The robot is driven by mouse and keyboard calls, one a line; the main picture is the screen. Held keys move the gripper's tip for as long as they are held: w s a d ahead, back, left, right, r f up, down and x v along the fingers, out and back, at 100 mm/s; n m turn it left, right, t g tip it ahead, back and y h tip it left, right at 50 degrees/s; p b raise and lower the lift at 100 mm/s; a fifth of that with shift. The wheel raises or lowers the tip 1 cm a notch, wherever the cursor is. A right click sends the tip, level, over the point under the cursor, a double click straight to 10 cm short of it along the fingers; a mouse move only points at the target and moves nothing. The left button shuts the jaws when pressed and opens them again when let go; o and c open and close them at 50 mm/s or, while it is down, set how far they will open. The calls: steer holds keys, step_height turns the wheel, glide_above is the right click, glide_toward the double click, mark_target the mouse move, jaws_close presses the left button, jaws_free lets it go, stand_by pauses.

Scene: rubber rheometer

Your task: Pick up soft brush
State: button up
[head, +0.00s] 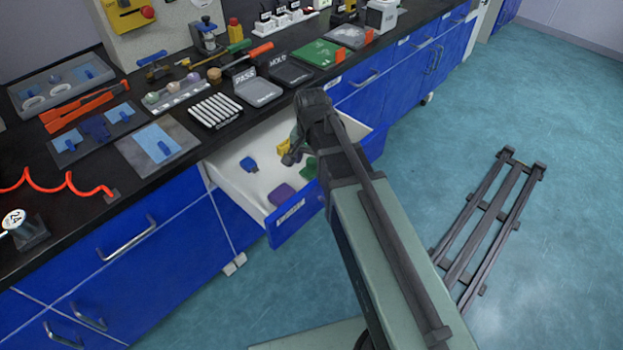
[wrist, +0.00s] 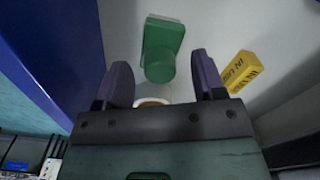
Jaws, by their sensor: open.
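I cannot surely tell which thing is the soft brush. My gripper (head: 291,158) is over the open white drawer (head: 238,181), its fingers pointing into it. In the wrist view my gripper (wrist: 162,78) is open, with two dark fingers apart. A green piece with a block and a round end (wrist: 162,42) shows ahead of and between the fingertips; nothing is visibly held. A pale, tan-rimmed thing (wrist: 152,101) shows low between the fingers, mostly hidden by the gripper body. A yellow block with dark lettering (wrist: 239,72) lies right of the fingers.
The drawer also holds a blue piece (head: 249,164) and a purple piece (head: 282,194). Its blue front (head: 290,214) and side walls bound the space. The black bench top (head: 215,140) above is crowded with tools and trays.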

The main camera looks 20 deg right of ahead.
mark_target(312, 160)
steer(key=shift+f, duration=0.75)
steer(key=shift+r, duration=0.25)
steer(key=c, duration=1.1)
steer(key=shift+r, duration=0.1)
step_height(312, 160, up, 20)
steer(key=p, duration=2)
